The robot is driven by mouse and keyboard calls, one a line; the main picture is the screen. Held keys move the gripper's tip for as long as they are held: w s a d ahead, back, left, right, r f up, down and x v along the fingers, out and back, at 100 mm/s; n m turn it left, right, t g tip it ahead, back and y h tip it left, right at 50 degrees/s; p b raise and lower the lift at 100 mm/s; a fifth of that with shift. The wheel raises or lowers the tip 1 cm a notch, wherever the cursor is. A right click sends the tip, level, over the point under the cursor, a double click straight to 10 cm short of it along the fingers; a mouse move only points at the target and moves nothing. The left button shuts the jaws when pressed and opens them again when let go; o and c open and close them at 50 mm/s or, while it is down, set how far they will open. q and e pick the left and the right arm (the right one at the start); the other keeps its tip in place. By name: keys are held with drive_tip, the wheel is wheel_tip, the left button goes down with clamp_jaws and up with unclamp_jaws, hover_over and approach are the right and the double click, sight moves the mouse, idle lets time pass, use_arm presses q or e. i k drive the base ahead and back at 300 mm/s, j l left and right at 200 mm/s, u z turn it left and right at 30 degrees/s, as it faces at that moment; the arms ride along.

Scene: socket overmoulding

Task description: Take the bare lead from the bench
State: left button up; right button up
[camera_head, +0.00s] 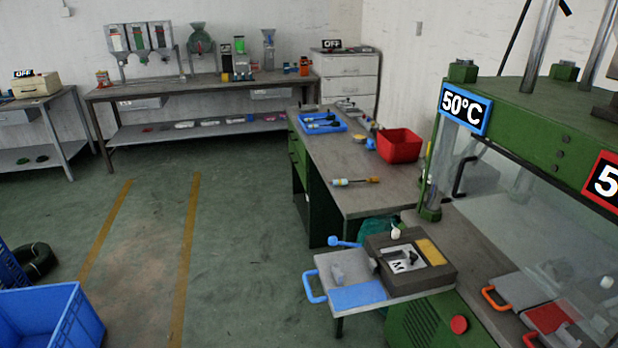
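The bench (398,196) with a grey top and green drawers stands right of the middle, some way off. A blue tray (343,128) at its far end holds small dark and blue pieces, too small to make out. A thin tool-like piece (355,181) with yellow, blue and dark parts lies on the bare top. I cannot tell which small piece, if any, is the bare lead. Neither of my grippers is in view.
A red bin (399,147) stands on the bench. A green press (546,128) with a 50°C sign and an open mould (410,262) fills the right. A blue crate (75,328) and black coil (36,262) are at lower left. The green floor between is clear.

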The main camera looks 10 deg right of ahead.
sight(336, 183)
drive_tip(key=i+j+u, duration=0.55)
drive_tip(key=i+u, duration=0.25)
drive_tip(key=i+z, duration=0.4)
drive_tip(key=i, duration=0.2)
drive_tip(key=i+j+z, duration=0.35)
drive_tip(key=i, duration=0.25)
